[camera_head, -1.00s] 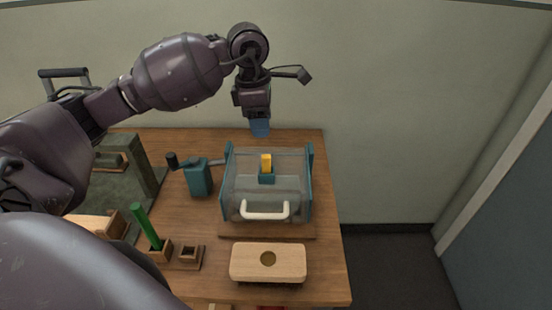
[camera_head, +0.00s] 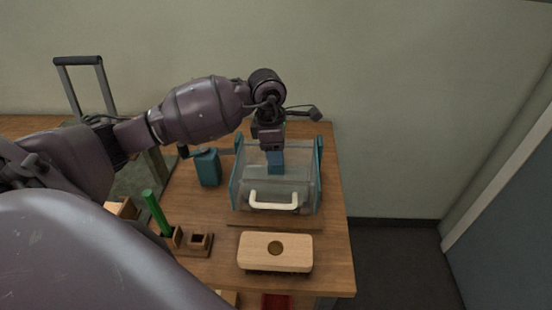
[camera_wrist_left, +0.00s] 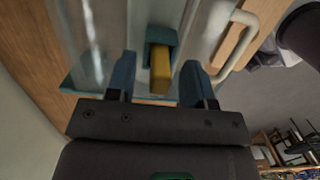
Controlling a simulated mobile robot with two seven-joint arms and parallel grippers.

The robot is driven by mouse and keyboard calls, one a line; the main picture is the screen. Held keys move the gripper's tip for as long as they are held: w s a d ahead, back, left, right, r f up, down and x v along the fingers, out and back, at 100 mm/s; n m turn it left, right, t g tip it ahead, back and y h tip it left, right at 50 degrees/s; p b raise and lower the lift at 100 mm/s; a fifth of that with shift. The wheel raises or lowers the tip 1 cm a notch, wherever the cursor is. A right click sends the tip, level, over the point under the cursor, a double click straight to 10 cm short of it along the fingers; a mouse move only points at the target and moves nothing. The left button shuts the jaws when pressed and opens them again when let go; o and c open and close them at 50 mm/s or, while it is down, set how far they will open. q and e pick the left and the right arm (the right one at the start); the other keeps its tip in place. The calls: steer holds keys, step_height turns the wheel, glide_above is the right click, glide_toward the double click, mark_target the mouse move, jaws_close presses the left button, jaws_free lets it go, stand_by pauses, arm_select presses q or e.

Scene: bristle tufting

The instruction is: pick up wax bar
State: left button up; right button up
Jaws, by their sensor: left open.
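The wax bar (camera_wrist_left: 160,75) is a small yellow block standing in a teal holder (camera_wrist_left: 158,36) inside the clear box. In the left wrist view it lies between the two blue fingertips of my left gripper (camera_wrist_left: 157,80), which is open. In the head view my left gripper (camera_head: 275,168) is over the middle of the clear box (camera_head: 250,182), and it hides the bar and holder. I cannot tell whether the fingers touch the bar. My right gripper is not in view.
The clear box has teal side walls and a white handle (camera_head: 273,205) at its front. A teal canister (camera_head: 207,168), a green rod (camera_head: 155,210) and a small wooden socket (camera_head: 197,243) stand to the left.

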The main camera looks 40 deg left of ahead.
arm_select(q)
jaws_close()
stand_by(0.3)
